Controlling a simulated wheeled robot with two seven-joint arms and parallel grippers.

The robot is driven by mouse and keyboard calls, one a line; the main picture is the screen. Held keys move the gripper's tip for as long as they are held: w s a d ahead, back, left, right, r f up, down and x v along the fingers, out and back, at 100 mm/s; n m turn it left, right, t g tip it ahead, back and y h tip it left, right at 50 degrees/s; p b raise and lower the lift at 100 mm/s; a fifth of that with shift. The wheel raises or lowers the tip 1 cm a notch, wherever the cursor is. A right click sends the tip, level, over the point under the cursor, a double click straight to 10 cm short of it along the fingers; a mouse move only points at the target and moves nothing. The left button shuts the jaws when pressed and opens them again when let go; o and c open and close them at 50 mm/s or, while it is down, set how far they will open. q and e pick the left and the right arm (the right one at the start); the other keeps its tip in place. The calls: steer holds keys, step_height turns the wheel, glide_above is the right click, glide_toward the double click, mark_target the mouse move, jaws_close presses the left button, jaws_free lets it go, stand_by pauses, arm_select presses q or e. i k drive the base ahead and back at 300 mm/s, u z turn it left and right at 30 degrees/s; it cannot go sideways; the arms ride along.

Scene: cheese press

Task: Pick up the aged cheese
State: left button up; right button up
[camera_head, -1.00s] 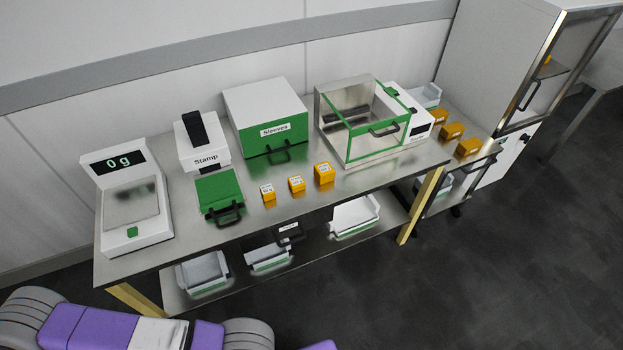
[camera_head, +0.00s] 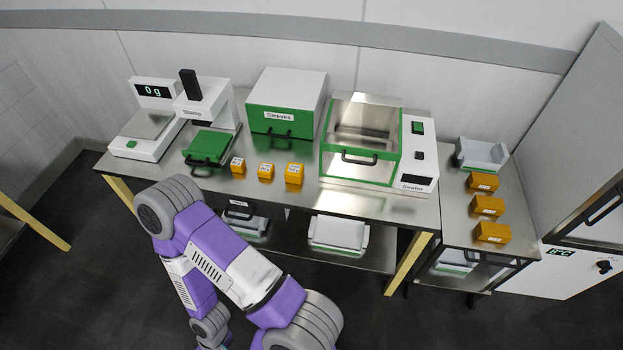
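Several orange cheese blocks are in view, and their small labels are too blurred to tell which is aged. Three stand in a row on the main table: a left block (camera_head: 238,168), a middle block (camera_head: 266,172) and a right block (camera_head: 294,174). Three more lie on the side table: a back block (camera_head: 483,183), a middle block (camera_head: 487,207) and a front block (camera_head: 492,233). One of my purple arms crosses the lower middle, in front of the table and apart from the blocks. Neither of my grippers shows.
The steel table (camera_head: 340,199) holds a scale (camera_head: 150,130) reading 0 g, a stamp (camera_head: 205,100), a green Sleeves box (camera_head: 285,105) and a Sealer (camera_head: 405,165). A white tray (camera_head: 480,155) stands on the side table. A cabinet (camera_head: 575,130) with an 8°C display borders the right.

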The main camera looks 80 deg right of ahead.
mark_target(266, 170)
steer(key=k, duration=0.45)
steer(key=z, duration=2.55)
steer(key=i, duration=0.1)
steer(key=u, duration=0.3)
